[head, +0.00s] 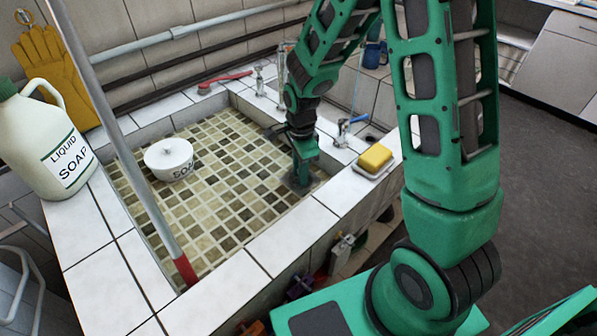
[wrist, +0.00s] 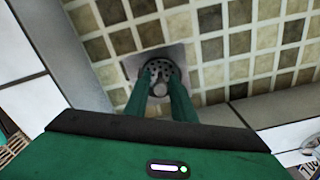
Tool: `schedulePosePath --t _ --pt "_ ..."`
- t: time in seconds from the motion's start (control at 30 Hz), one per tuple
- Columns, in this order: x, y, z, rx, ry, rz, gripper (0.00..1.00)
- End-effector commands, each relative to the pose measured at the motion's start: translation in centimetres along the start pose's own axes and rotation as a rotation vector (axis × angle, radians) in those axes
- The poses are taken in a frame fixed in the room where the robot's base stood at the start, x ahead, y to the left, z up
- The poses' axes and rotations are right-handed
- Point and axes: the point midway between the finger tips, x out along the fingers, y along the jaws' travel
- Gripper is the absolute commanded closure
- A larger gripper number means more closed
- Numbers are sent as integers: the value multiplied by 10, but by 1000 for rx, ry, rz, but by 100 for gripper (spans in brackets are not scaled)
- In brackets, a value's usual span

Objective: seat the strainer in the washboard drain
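The strainer (wrist: 161,66) is a small round grey metal disc with dark holes and a knob, seen between my fingers in the wrist view. My gripper (wrist: 159,80) points down, with one finger on each side of the knob, closed on it. In the head view my gripper (head: 303,180) reaches low at the sink's right corner.
A soap jug (head: 48,145) and yellow gloves (head: 50,65) are at left. A yellow sponge (head: 375,158) lies on the right rim. A pole (head: 120,140) leans across the left side. Sink walls (wrist: 75,85) are close to my gripper.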

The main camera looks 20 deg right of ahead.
Motion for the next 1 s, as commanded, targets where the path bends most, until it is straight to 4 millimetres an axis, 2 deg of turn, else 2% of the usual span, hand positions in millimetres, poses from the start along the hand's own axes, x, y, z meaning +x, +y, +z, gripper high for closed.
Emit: schedulePosePath --t 0.23,0.5,0.7,1.0 --pt "-19 -1 0 0 -1 -4 77" --pt "-72 -2 0 0 -1 -6 77" --pt "-105 -1 0 0 -1 -4 77" --pt "-122 0 0 0 0 0 77"
